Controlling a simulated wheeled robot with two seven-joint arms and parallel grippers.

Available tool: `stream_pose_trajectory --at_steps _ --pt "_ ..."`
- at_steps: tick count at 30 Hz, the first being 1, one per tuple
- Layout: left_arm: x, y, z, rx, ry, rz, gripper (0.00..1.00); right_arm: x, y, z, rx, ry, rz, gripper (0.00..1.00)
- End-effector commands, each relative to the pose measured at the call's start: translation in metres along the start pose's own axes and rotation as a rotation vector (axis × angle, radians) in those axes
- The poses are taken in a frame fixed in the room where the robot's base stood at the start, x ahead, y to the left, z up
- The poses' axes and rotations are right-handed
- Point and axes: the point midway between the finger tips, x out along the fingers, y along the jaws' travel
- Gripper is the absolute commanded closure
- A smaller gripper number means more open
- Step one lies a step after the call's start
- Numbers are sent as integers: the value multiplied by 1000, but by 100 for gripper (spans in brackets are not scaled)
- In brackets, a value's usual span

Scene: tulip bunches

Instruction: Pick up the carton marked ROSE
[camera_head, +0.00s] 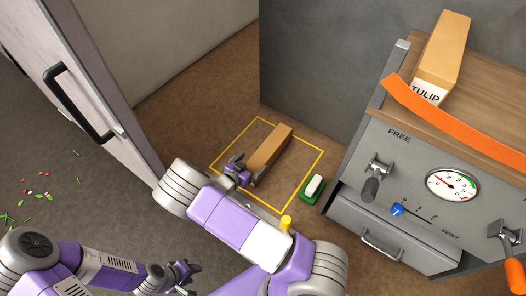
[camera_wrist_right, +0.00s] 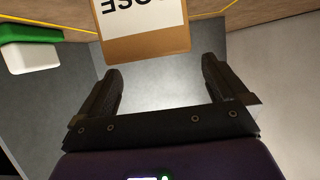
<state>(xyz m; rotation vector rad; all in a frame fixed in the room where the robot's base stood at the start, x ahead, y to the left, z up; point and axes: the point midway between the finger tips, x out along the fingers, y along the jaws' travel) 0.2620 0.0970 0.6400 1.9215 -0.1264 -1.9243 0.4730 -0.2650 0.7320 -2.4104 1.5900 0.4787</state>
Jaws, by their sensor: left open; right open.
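The carton marked ROSE is a long brown box (camera_head: 272,145) lying inside a yellow outline on the brown floor. In the right wrist view its end carries a white label (camera_wrist_right: 140,15), upside down, with only "OSE" readable. My right gripper (camera_head: 238,172) is at the carton's near end. In the right wrist view its two fingers (camera_wrist_right: 163,66) are open, and the carton's end is just ahead of the fingertips, a little left of centre. My left gripper (camera_head: 180,277) is open and empty at the lower left, far from the carton.
A carton marked TULIP (camera_head: 441,62) stands on the wooden cabinet top (camera_head: 486,78) behind an orange strip (camera_head: 450,120). A green-and-white block (camera_head: 313,189) lies right of the outline and shows in the wrist view (camera_wrist_right: 30,50). A pale door (camera_head: 100,75) stands left.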

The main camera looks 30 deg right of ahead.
Motion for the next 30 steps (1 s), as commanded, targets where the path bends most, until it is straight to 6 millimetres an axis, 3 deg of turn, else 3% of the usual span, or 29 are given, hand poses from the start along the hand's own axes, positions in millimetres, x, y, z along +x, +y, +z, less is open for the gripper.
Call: stream_pose_trajectory --at_steps 13,23,30 --pt "18 -7 -1 0 0 0 57 60 1 -1 0 1 2 0" --pt "19 -7 -1 0 0 0 57 68 0 -3 -1 -1 -1 0" --pt "19 -7 -1 0 0 0 57 68 0 -3 -1 -1 0 35"
